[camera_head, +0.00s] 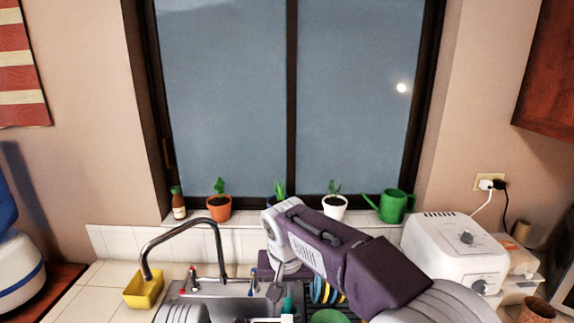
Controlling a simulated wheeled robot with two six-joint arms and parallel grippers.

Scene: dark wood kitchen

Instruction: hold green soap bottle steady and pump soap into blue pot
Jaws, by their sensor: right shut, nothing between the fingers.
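A small teal-green bottle (289,301), likely the soap bottle, stands low in the picture by the sink's right edge; its lower part is cut off or hidden. My right arm comes in from the right, and my right gripper (275,291) points down just left of the bottle. It is shut and empty; whether it touches the bottle I cannot tell. A bluish pot (271,202) with a green plant sits on the windowsill, mostly hidden behind my right arm. Part of my left arm shows at the bottom left; its gripper is not in view.
The sink (236,307) has a tall curved faucet (183,224) to the left. A yellow container (144,288) stands left of it. Colored plates (325,291) and a green bowl (328,316) are on the right. A white appliance (454,250) stands farther right. Pots and a watering can (394,206) line the sill.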

